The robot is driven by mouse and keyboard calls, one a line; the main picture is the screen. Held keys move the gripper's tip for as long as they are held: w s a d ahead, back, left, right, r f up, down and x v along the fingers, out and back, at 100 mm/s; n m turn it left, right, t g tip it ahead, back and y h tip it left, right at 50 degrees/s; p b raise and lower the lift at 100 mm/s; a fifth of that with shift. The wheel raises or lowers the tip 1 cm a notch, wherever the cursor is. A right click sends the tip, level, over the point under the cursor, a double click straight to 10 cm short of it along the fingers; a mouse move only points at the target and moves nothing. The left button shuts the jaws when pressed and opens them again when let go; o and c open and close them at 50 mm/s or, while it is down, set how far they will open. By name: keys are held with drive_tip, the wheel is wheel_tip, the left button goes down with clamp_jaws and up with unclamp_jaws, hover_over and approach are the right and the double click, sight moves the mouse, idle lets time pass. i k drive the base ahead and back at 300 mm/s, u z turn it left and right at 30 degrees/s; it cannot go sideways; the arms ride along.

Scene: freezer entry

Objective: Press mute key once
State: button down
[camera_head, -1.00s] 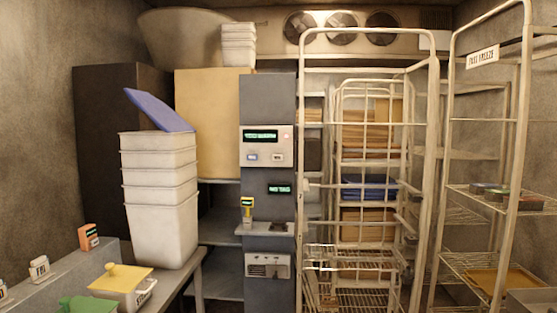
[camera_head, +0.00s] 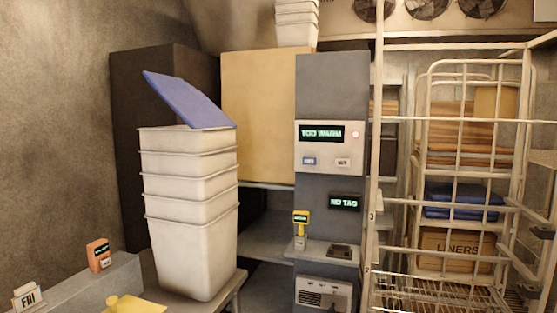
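A grey control column (camera_head: 331,85) stands right of centre. Its upper light panel (camera_head: 331,170) has a display (camera_head: 321,133) reading "TOO WARM" in green, with a small reddish light (camera_head: 355,134) at its right. Below the display are two small keys: one with a blue label (camera_head: 309,161) and one pale with dark lettering (camera_head: 343,162). Their lettering is too small to read surely, so I cannot tell which is mute. A lower display (camera_head: 345,203) reads "NO TAG". My gripper is not in view.
Stacked white bins (camera_head: 190,245) with a tilted blue lid (camera_head: 188,99) stand left of the column. A yellow handheld device (camera_head: 300,222) stands at the column's small shelf (camera_head: 320,251). A wire rack (camera_head: 374,150) stands close on the right.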

sight(339, 162)
drive_tip(key=u, duration=0.55)
drive_tip(key=i, duration=0.9)
drive_tip(key=u, duration=0.45)
